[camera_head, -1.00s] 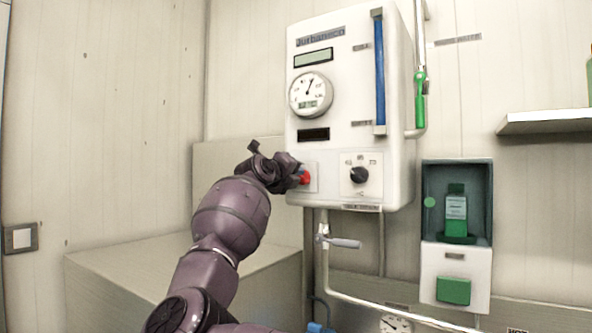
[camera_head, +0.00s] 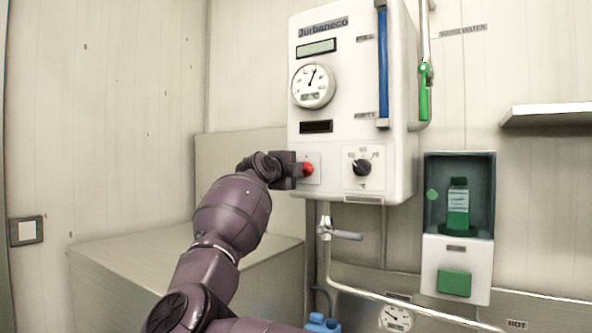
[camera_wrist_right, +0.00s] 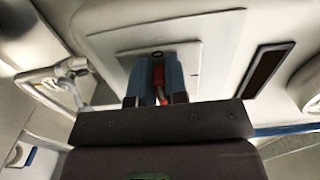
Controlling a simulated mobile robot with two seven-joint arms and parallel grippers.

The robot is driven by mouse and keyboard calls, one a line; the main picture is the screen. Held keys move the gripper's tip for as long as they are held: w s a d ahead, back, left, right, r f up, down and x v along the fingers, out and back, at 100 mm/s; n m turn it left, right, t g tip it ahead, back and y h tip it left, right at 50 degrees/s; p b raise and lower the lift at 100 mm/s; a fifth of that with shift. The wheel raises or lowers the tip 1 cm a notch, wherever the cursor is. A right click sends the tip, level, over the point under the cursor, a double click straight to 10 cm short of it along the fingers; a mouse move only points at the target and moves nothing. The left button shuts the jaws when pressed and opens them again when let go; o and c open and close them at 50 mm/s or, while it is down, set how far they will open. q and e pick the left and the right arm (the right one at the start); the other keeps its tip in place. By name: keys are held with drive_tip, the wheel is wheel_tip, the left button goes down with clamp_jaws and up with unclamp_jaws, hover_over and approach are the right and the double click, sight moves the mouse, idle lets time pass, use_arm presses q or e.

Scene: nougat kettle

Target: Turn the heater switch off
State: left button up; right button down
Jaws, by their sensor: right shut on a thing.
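The heater is a white wall-mounted box (camera_head: 345,92) with a gauge, a display and a blue level tube. Its red switch (camera_head: 308,169) sits on a small white plate at the lower left of its front. My right gripper (camera_head: 297,170) reaches the switch from the left. In the right wrist view the gripper's blue fingers (camera_wrist_right: 156,78) are shut on the red switch (camera_wrist_right: 159,82), one finger on each side. The fingers partly hide the switch, and I cannot tell its setting. My left gripper is not in view.
A black dial (camera_head: 362,167) is just right of the switch. A pipe valve with a grey handle (camera_head: 346,235) sits below the heater. A dispenser with a green bottle (camera_head: 458,205) hangs at right. A large box (camera_head: 190,270) stands behind my arm.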

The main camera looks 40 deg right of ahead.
idle(0.4)
drive_tip(key=c, duration=1.1)
unclamp_jaws()
drive_tip(key=shift+c, duration=0.2)
